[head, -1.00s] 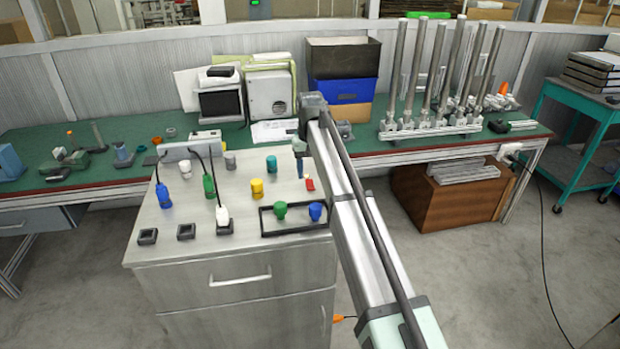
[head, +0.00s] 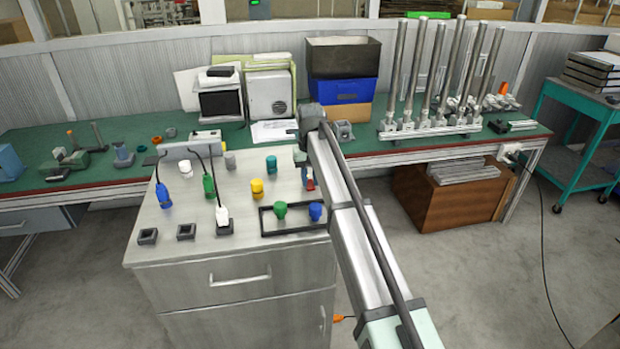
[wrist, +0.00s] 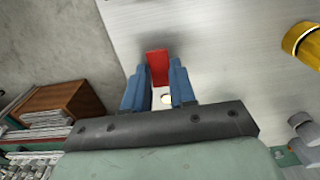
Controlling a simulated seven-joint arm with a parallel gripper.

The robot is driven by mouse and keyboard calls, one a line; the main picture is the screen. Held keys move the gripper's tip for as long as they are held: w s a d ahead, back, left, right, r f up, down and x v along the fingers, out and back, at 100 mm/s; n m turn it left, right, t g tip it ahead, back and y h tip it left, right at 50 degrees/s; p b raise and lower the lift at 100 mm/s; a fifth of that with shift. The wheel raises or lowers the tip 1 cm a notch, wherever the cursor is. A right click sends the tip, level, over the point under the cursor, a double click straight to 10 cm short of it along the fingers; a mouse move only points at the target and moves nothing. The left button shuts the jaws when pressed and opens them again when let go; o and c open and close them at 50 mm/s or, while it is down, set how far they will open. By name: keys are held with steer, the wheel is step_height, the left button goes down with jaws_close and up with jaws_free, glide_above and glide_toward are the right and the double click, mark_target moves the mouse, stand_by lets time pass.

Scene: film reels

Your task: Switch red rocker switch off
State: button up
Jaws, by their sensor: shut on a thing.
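The red rocker switch (head: 310,184) stands near the right edge of the grey cabinet top (head: 150,222). In the wrist view the red rocker (wrist: 158,64) shows between the two blue fingers. My gripper (head: 307,177) is down at the switch, and its fingers (wrist: 156,80) are closed on the rocker's sides.
Yellow (head: 257,188) and teal (head: 271,165) knobs stand to the left. Cabled plugs and sockets fill the cabinet's left side. A green workbench (head: 360,150) lies behind.

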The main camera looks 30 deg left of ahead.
jaws_close()
steer(key=shift+w+a+g+h, duration=0.2)
steer(key=shift+g+h, duration=0.2)
steer(key=o, duration=0.6)
jaws_free()
step_height(320, 180, up, 12)
steer(key=shift+w+a, duration=0.45)
